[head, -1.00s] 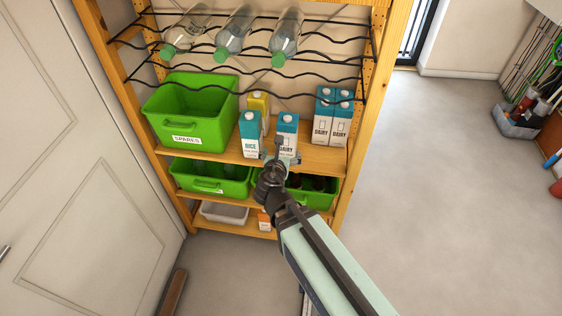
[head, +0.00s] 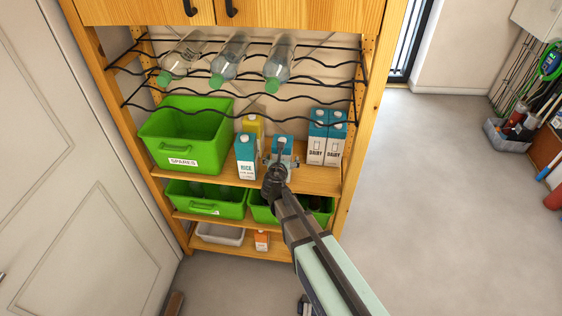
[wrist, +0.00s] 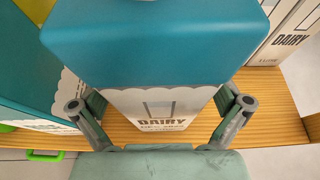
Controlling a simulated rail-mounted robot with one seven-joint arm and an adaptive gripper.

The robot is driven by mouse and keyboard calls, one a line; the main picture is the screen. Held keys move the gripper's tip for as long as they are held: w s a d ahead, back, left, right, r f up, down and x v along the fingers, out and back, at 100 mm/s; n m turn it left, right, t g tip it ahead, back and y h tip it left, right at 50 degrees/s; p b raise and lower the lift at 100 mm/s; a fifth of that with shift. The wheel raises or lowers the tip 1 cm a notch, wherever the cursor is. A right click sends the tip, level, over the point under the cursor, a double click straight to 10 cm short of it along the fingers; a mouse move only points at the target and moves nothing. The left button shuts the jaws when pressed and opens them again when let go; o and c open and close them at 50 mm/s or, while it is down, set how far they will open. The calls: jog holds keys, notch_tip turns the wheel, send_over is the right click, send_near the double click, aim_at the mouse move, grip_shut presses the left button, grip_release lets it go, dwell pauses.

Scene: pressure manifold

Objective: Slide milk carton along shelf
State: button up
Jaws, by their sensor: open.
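A teal-topped white milk carton marked DAIRY (head: 283,146) stands upright on the shelf (head: 312,180) with the cartons, partly hidden behind my gripper (head: 281,162) in the head view. In the wrist view the same carton (wrist: 155,45) fills the middle, close to the camera. My gripper (wrist: 160,107) is open, with one finger on each side of the carton's front part. I cannot tell whether either finger touches it. Two more DAIRY cartons (head: 325,140) stand side by side to the right, with a gap of bare shelf between.
A teal RICE carton (head: 245,157) stands close to the left, and a yellow carton (head: 252,124) behind. A green SPARES bin (head: 185,148) fills the shelf's left. Bottles lie on the wire rack (head: 190,110) above. More green bins (head: 205,198) sit below.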

jog(key=shift+w+f, duration=0.15)
jog(key=shift+w, duration=0.1)
jog(key=c, duration=1.8)
jog(key=shift+w, duration=0.2)
jog(key=shift+w+d+p, duration=0.15)
jog(key=shift+w+p, duration=0.55)
jog(key=shift+w, duration=1.4)
jog(key=shift+w+d+p, duration=0.2)
jog(key=shift+w+p, duration=0.55)
jog(key=shift+w, duration=1.3)
jog(key=shift+w+d+p, duration=0.15)
jog(key=shift+w+p, duration=0.55)
jog(key=shift+w, duration=1.4)
jog(key=shift+c, duration=0.2)
jog(key=o, duration=1.8)
jog(key=shift+o, duration=0.2)
